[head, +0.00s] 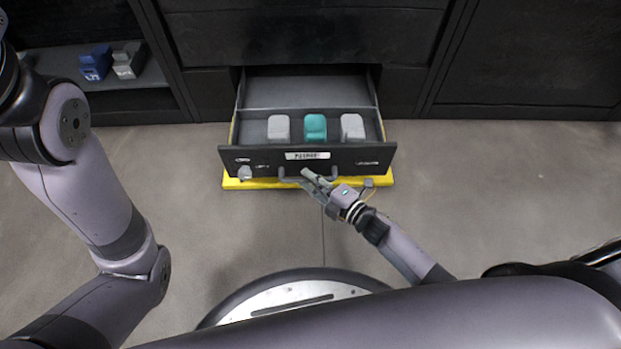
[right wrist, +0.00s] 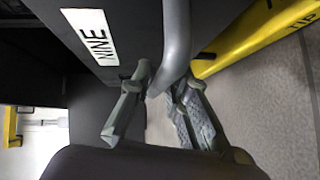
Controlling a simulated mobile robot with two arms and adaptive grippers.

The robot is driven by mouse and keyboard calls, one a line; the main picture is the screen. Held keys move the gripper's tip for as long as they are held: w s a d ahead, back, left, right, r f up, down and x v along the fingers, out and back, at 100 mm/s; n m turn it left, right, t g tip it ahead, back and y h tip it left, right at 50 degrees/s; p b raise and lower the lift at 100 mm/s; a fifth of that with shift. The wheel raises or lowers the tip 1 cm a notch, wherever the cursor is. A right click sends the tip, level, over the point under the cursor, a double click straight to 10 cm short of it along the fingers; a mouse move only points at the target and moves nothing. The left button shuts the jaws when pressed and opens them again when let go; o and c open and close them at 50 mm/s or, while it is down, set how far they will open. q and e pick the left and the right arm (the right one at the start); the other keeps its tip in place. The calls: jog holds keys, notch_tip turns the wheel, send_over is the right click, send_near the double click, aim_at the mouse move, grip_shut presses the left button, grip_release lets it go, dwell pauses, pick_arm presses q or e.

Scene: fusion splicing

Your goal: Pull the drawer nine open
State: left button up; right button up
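The drawer (head: 380,155) stands pulled out of the dark cabinet in the head view, its inside open to sight. Its front label (head: 307,156) reads NINE in the right wrist view (right wrist: 90,36). My right gripper (head: 311,181) is at the handle below the label. In the right wrist view its two fingers (right wrist: 161,80) lie on either side of the grey handle bar (right wrist: 177,40) and appear closed on it. My left arm is at the left of the head view; its gripper is out of view.
Two light grey blocks (head: 278,127) (head: 352,126) and a teal block (head: 315,127) sit in the drawer. A yellow strip (head: 235,184) runs under the drawer front. A blue item (head: 96,63) and a grey item (head: 128,60) stand on a shelf at left. The floor around is clear.

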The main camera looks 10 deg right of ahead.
jog(key=shift+o, duration=1.4)
jog(key=shift+s, duration=0.1)
jog(key=v, duration=1.1)
jog(key=shift+s+d, duration=0.25)
jog(key=shift+s, duration=0.1)
